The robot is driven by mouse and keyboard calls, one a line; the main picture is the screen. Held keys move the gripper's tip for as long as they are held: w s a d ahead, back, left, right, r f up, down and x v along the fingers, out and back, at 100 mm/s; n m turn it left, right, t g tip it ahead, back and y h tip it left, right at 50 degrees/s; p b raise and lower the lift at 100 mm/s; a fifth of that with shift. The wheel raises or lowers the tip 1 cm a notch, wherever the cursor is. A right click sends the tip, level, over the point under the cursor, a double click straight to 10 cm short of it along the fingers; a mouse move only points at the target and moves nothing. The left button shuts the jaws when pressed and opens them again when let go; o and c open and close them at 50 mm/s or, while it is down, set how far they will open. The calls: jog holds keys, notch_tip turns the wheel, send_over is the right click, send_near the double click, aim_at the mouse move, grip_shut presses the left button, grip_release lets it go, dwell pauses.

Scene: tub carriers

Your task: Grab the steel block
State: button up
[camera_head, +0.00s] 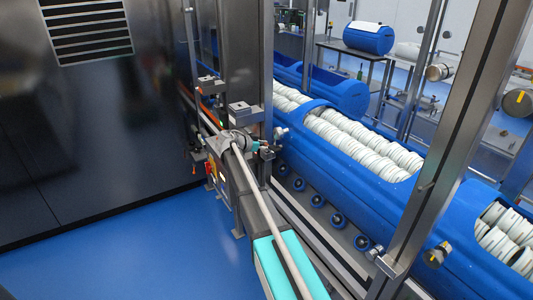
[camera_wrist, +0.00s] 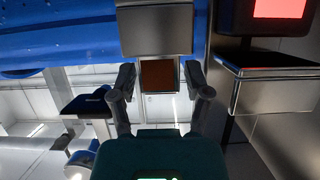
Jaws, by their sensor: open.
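In the wrist view a grey steel block (camera_wrist: 156,32) shows at the top middle, just beyond my fingertips. A brown square face (camera_wrist: 158,76) shows directly below it, between the fingers; I cannot tell whether it belongs to the block. My gripper (camera_wrist: 160,78) is open, one finger on each side of that face, with gaps visible. In the head view a steel block (camera_head: 240,112) sits on a stand beside the conveyor, just behind my arm's end. A second, similar block (camera_head: 208,85) stands farther back to the left. My fingertips are too small to make out there.
Blue tub carriers (camera_head: 345,169) with white discs line the conveyor on the right. A steel post (camera_head: 450,130) rises in front. In the wrist view a steel box (camera_wrist: 275,85) and red screen (camera_wrist: 280,8) are close at right. Blue floor (camera_head: 150,245) at left is clear.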

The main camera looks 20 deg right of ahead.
aim_at(267, 144)
dwell(0.5)
grip_shut()
jog(key=shift+r, duration=0.2)
notch_tip(267, 144, up, 3)
jog(key=p, duration=0.4)
jog(key=shift+r, duration=0.2)
jog(key=s+a, duration=0.3)
jog(key=a, duration=1.4)
jog(key=shift+a+f, duration=0.15)
jog(key=shift+a, duration=0.25)
jog(key=shift+w, duration=0.1)
